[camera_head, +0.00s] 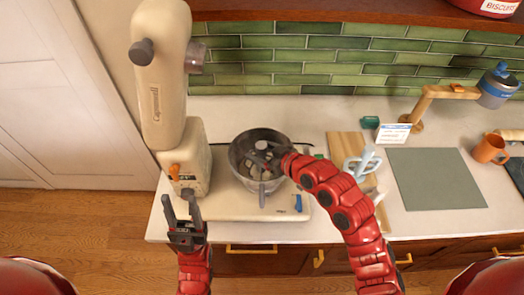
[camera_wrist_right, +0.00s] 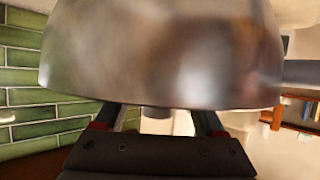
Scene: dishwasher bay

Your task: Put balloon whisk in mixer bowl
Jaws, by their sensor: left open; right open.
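The metal mixer bowl (camera_head: 236,158) stands on the mixer's pale base in the head view, with a handle-like grey piece at its front. My right gripper (camera_head: 262,157) reaches in from the right over the bowl's mouth and is open. In the right wrist view a large blurred metal surface (camera_wrist_right: 160,55), likely the bowl's wall, hides its fingertips. Pale and grey shapes show inside the bowl, but I cannot tell whether one is the balloon whisk. I cannot make out the whisk elsewhere. My left gripper (camera_head: 181,207) is open and empty, left of the bowl at the counter's front edge.
The cream stand mixer (camera_head: 165,85) rises left of the bowl, its head raised. Right are a wooden board (camera_head: 342,143), a pale blue object (camera_head: 362,163), a grey-green mat (camera_head: 435,178), a wooden stand (camera_head: 420,105) and an orange mug (camera_head: 489,149). Green tiles stand behind.

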